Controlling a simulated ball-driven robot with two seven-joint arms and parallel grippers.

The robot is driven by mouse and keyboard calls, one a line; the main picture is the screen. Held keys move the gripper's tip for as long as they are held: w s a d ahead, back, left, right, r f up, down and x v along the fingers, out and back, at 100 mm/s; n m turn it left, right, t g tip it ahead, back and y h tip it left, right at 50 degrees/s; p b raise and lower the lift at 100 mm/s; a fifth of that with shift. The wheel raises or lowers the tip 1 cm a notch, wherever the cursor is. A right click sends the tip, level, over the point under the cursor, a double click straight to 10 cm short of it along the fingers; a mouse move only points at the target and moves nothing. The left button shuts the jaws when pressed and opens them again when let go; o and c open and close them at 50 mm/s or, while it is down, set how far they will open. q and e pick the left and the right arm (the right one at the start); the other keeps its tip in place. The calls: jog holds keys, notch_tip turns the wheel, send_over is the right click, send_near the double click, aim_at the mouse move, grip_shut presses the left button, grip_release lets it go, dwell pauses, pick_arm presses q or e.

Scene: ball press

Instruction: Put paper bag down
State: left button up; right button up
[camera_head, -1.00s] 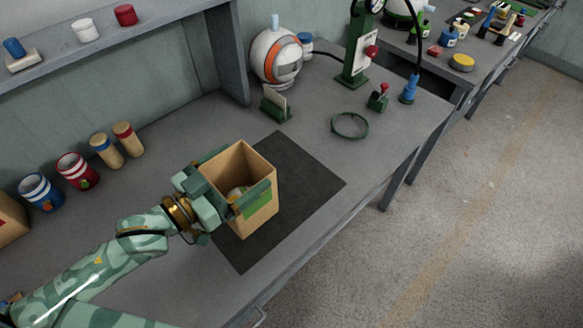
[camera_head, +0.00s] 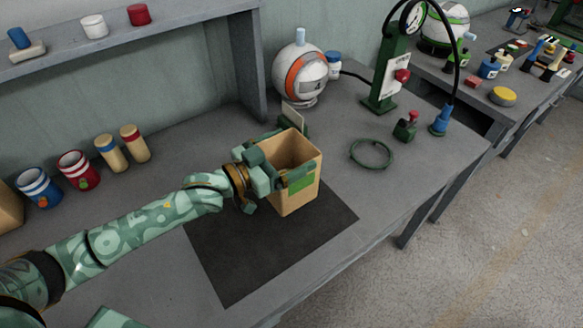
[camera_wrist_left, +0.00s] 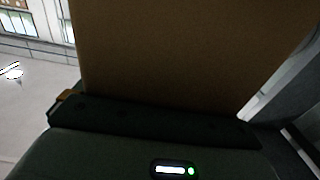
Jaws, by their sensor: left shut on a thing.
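The open-topped tan paper bag (camera_head: 282,197) is upright over the far part of the dark mat (camera_head: 250,250). It has a green patch on its front. I cannot tell whether its bottom touches the mat. My left gripper (camera_head: 284,160) comes in from the left and is shut on the bag near its upper part, one finger across the front side and one at the back. In the left wrist view the bag's tan wall (camera_wrist_left: 180,50) fills the upper middle, above the dark gripper body. My right gripper is not in view.
Behind the bag stand a small card holder (camera_head: 293,122) and a white-orange round helmet-like object (camera_head: 300,75). A green ring (camera_head: 371,154) lies to the right, near a gauge stand (camera_head: 390,75). Cups (camera_head: 78,170) stand at left. The mat's near part is clear.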

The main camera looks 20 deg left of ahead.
aim_at(303, 156)
pick_arm(q)
jog(key=shift+w+f, duration=0.6)
jog(key=shift+f, duration=0.1)
jog(key=f+b, duration=0.1)
jog(key=f, duration=0.1)
jog(key=f+b, duration=0.1)
jog(key=f, duration=0.1)
jog(key=shift+w+d, duration=0.1)
jog(key=shift+w, duration=0.3)
jog(key=shift+r, duration=0.1)
jog(key=shift+f, duration=0.2)
jog(key=o, duration=0.8)
jog(key=shift+o, duration=0.2)
jog(key=shift+s+r, duration=0.1)
jog(key=shift+r, duration=0.2)
jog(key=p+v, duration=0.2)
jog(key=v, duration=1)
jog(key=shift+f, duration=0.1)
